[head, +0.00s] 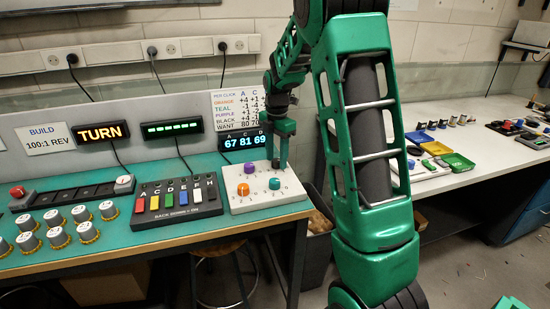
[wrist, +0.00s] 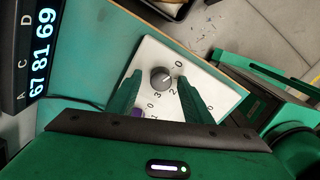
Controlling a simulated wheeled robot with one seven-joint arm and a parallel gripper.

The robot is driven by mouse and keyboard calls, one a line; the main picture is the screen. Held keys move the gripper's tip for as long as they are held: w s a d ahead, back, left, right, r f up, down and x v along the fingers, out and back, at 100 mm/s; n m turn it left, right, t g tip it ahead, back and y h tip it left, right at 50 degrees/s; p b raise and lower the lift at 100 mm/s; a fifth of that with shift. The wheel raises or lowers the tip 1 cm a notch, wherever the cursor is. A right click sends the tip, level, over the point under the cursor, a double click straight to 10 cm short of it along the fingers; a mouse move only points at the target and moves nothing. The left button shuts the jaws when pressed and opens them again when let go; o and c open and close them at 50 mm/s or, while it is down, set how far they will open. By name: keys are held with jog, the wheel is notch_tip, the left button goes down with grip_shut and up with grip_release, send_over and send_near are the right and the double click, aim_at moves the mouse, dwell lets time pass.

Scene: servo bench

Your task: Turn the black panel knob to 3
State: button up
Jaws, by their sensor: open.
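The white knob panel (head: 286,200) sits at the right end of the teal bench. In the wrist view, the dark grey-black knob (wrist: 160,79) stands on the panel (wrist: 205,83), with digits 0, 2 and 3 printed near it. A light mark on its top seems to point toward the 0, but it is small. My gripper (wrist: 160,74) is open, one finger on each side of this knob; contact cannot be told.
Purple (head: 249,170), orange (head: 243,189) and teal (head: 275,184) knobs share the panel. The display (head: 243,140) behind reads 67, 81, 69. A chart (head: 236,104) hangs above it. A switch box (head: 178,199) stands left. The panel lies close to the bench's right edge.

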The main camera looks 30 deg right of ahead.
jog(key=shift+c, duration=0.4)
jog(key=c, duration=1)
